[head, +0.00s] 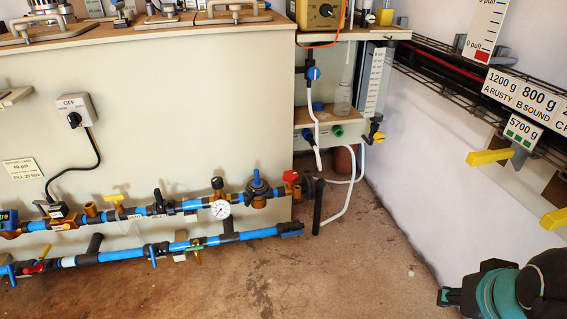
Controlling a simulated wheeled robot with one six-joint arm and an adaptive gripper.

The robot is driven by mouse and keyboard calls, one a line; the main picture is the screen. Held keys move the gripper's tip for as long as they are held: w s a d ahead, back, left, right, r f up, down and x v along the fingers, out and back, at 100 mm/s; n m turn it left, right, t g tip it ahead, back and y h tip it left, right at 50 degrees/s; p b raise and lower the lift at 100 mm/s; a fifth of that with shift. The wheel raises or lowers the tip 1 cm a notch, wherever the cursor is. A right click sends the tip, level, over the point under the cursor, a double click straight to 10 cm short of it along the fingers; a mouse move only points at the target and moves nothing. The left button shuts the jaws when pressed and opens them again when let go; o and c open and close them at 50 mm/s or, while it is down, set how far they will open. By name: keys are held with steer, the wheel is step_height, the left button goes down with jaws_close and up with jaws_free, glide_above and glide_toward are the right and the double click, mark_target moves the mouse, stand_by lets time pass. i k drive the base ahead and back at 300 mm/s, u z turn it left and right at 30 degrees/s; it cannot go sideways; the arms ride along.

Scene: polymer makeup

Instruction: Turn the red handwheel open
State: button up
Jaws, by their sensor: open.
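My gripper (468,283), dark with teal parts, is at the bottom right corner and partly cut off by the frame. It is open, with nothing seen between its fingers. It is well apart from the handwheel, to the right and lower in the picture.
The pipes carry a round gauge (221,209), a yellow handle (112,200) and a red lever (37,267). A white hose (352,195) and a black upright pipe (318,207) stand right of the handwheel. Yellow brackets (489,157) jut from the right wall. The middle floor (350,270) is clear.

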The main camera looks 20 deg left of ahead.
mark_target(289, 176)
steer(key=u, duration=0.7)
steer(key=i, duration=0.85)
steer(key=u, duration=0.95)
